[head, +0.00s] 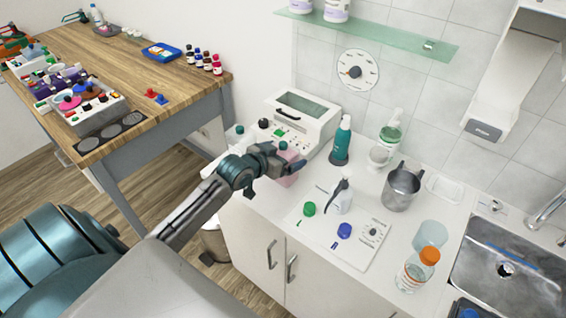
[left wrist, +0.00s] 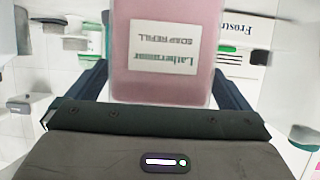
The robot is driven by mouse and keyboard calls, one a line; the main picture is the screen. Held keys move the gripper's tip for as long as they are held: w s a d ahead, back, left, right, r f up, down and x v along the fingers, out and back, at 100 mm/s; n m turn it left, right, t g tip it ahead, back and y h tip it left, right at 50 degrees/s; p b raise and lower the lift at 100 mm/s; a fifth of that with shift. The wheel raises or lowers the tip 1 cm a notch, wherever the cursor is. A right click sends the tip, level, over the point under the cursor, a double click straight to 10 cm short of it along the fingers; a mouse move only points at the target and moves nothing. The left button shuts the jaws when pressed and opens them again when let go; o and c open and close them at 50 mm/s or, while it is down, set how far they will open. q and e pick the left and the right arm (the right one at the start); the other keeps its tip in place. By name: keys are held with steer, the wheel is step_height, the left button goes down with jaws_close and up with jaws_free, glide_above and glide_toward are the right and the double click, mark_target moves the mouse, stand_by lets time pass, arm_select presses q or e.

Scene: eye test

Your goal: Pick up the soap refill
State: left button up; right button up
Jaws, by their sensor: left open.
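The soap refill (head: 290,178) is a pink bottle on the white counter, partly hidden behind my left gripper (head: 279,163) in the head view. In the left wrist view the soap refill (left wrist: 165,80) fills the upper middle, its white "Soap Refill" label upside down. My left gripper (left wrist: 157,90) is open, with one dark finger on each side of the pink bottle. I see a gap on the left and a smaller one on the right, and cannot tell whether a finger touches. My right gripper is in neither view.
A white box-like device (head: 303,122) stands behind the soap refill. A teal pump bottle (head: 341,140) and a metal jug (head: 400,188) stand to the right. The sink (head: 510,270) is at far right.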

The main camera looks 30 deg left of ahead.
arm_select(q)
steer(key=c, duration=1.1)
steer(key=shift+o, duration=0.2)
steer(key=shift+r, duration=0.1)
